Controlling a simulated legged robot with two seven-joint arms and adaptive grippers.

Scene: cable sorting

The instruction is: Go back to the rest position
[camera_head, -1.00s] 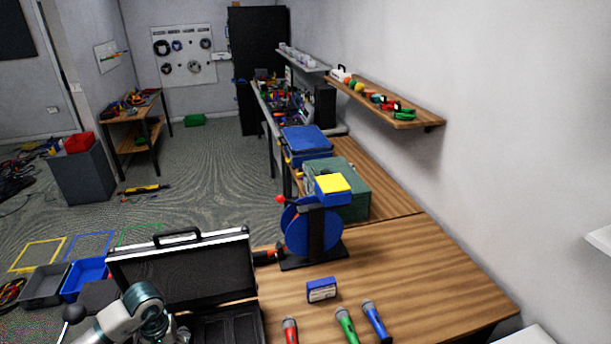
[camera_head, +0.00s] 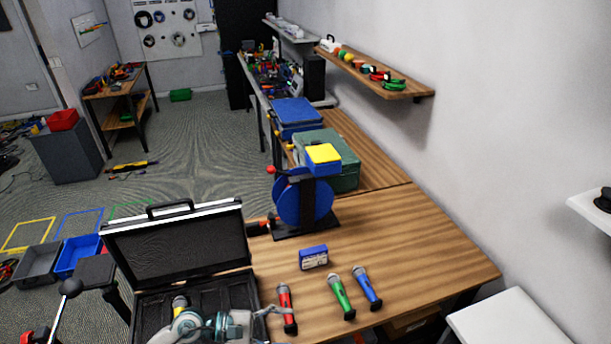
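My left gripper (camera_head: 272,314) is at the bottom of the head view, above the front edge of the open black case and beside the red microphone (camera_head: 286,300). Its fingers overlap the red microphone in the picture; I cannot tell whether they touch it or are open or shut. A green microphone (camera_head: 341,294) and a blue microphone (camera_head: 367,286) lie on the wooden table (camera_head: 420,245) to the right. A yellow-topped microphone (camera_head: 180,303) lies in the case (camera_head: 175,245), partly hidden by my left arm. My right gripper is not in view.
A small blue box (camera_head: 313,257) sits on the table, with a blue reel on a black stand (camera_head: 303,205) behind it. A green case (camera_head: 335,150) stands further back. A white surface (camera_head: 505,320) is at the lower right. The table's right part is clear.

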